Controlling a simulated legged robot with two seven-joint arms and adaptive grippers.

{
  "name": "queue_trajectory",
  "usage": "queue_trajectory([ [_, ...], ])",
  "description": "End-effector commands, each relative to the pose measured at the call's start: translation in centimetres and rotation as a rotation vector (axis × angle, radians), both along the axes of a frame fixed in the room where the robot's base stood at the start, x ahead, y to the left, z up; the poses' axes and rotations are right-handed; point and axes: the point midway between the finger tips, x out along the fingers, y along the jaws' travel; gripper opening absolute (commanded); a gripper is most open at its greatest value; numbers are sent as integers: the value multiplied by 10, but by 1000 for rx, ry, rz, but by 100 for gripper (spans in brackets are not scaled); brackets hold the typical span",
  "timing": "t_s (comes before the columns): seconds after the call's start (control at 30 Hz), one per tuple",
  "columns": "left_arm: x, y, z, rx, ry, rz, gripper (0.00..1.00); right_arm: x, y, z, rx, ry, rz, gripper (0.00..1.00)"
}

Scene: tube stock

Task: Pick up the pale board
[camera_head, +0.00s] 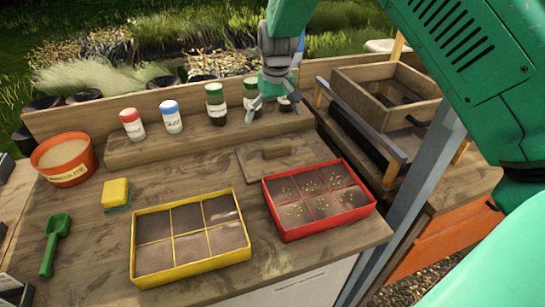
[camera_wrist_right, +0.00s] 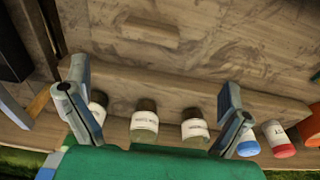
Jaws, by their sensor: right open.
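A pale, flat wooden board (camera_head: 303,150) with a raised block handle (camera_head: 277,152) lies on the workbench, just behind the red tray. It also shows at the top of the right wrist view, where its handle (camera_wrist_right: 150,31) is seen. My right gripper (camera_head: 272,108) is open and empty. It hangs over the back ledge, behind the board and apart from it, among the bottles. In the wrist view its two fingers (camera_wrist_right: 153,95) are spread wide. My left gripper is not in view.
Bottles with red (camera_head: 132,125), blue (camera_head: 171,117) and green (camera_head: 215,104) caps stand on the ledge (camera_head: 190,144). A red tray (camera_head: 325,231) and a yellow tray (camera_head: 190,275) sit in front. A wooden crate (camera_head: 385,90) is at right.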

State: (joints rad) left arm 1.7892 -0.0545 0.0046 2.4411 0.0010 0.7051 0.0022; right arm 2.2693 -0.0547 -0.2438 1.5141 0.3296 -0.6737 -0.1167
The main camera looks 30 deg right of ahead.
Motion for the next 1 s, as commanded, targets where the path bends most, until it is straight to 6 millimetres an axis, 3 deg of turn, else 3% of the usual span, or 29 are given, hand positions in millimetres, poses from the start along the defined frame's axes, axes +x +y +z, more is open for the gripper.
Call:
queue_trajectory([
  [0.1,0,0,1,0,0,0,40,2,-4,-27,2,6,-1,100],
  [0.23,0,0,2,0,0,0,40,6,-7,-48,5,4,-2,100],
  [0.47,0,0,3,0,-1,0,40,6,-6,-63,2,4,-1,100],
  [0.77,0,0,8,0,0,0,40,9,-10,-104,0,3,0,100],
  [1.0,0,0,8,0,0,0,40,9,-13,-110,3,1,-1,100],
])
